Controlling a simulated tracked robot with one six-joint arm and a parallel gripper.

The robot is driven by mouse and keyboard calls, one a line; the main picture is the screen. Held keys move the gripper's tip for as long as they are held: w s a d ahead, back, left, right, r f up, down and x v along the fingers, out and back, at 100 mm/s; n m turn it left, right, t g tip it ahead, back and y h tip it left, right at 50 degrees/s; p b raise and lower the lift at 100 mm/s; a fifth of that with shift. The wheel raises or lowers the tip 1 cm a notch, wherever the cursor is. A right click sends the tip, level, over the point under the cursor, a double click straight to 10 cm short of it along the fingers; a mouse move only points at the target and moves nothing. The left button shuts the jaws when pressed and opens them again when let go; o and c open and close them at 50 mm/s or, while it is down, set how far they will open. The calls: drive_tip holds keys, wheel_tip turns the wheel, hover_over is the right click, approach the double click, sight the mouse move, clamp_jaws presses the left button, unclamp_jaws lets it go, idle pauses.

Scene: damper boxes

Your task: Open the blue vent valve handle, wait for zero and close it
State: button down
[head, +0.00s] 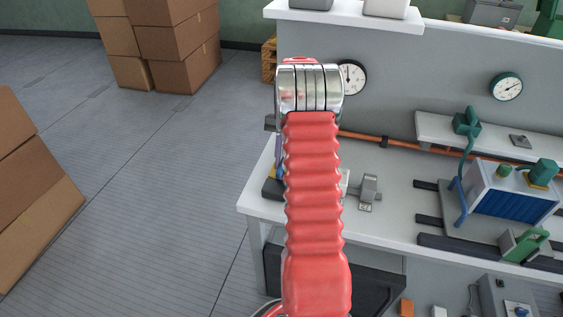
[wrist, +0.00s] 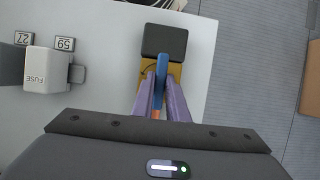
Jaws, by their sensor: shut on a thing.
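In the wrist view the blue vent valve handle (wrist: 161,68) stands between the two purple fingers of my gripper (wrist: 161,88). The fingers are shut on it. The handle lies over a yellow plate (wrist: 174,73) beside a dark block (wrist: 164,41) near the edge of the white bench. In the head view my red ribbed arm hides my gripper and most of the valve. Two round dial gauges show on the grey wall panel: one (head: 352,77) just right of my arm, partly hidden by it, and one (head: 506,87) farther right. I cannot read their values.
A grey fuse box (wrist: 47,70) stands left of the handle, with tags 27 and 59. An orange pipe (head: 365,138) runs along the panel. A blue-ribbed unit (head: 510,195) is on the bench at right. Cardboard boxes (head: 165,45) stand on the floor; open floor lies left.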

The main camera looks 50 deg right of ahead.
drive_tip(key=shift+s+f, duration=0.15)
drive_tip(key=shift+s, duration=0.15)
drive_tip(key=c, duration=2)
unclamp_jaws()
drive_tip(key=shift+o, duration=1.3)
drive_tip(key=shift+w, duration=0.15)
drive_tip(key=shift+r, duration=0.2)
drive_tip(key=v, duration=1.2)
drive_tip(key=shift+f, duration=0.1)
